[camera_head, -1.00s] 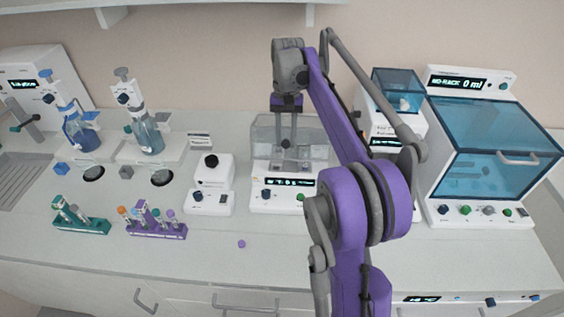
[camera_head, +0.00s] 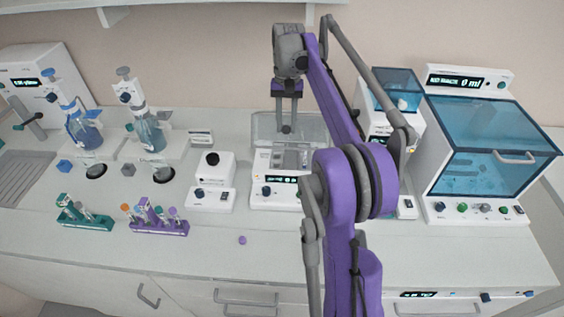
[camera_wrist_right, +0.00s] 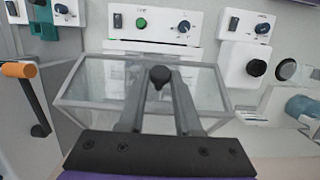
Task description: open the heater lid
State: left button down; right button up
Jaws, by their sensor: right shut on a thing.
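The heater (camera_head: 276,192) is a white box with a dark display, a dark knob and a clear lid (camera_head: 262,128), in the middle of the bench. The lid is tilted up at the back, and part of the heater's inside shows below it. My right gripper (camera_head: 286,130) is at the lid. In the right wrist view, its two fingers (camera_wrist_right: 159,88) are shut on the dark lid knob (camera_wrist_right: 160,74), with the clear framed lid (camera_wrist_right: 95,82) spread around them. My arm hides the heater's right side in the head view. My left gripper is not in view.
A white device with a black knob (camera_head: 212,160) stands just left of the heater. A blue-lidded cabinet (camera_head: 485,140) stands to the right. Tube racks (camera_head: 160,226) and a loose purple cap (camera_head: 242,240) lie front left. Bench space in front of the heater is mostly clear.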

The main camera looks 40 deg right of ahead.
aim_at(287, 119)
jog(key=shift+w+d+r, duration=1)
jog(key=shift+w+r, duration=0.05)
jog(key=shift+w, duration=0.1)
jog(key=shift+w+d+r, duration=0.4)
jog(key=shift+w+d, duration=0.2)
jog(key=shift+w, duration=0.1)
jog(key=shift+w+d+r, duration=0.4)
jog(key=shift+w+d, duration=0.15)
jog(key=shift+w, duration=0.1)
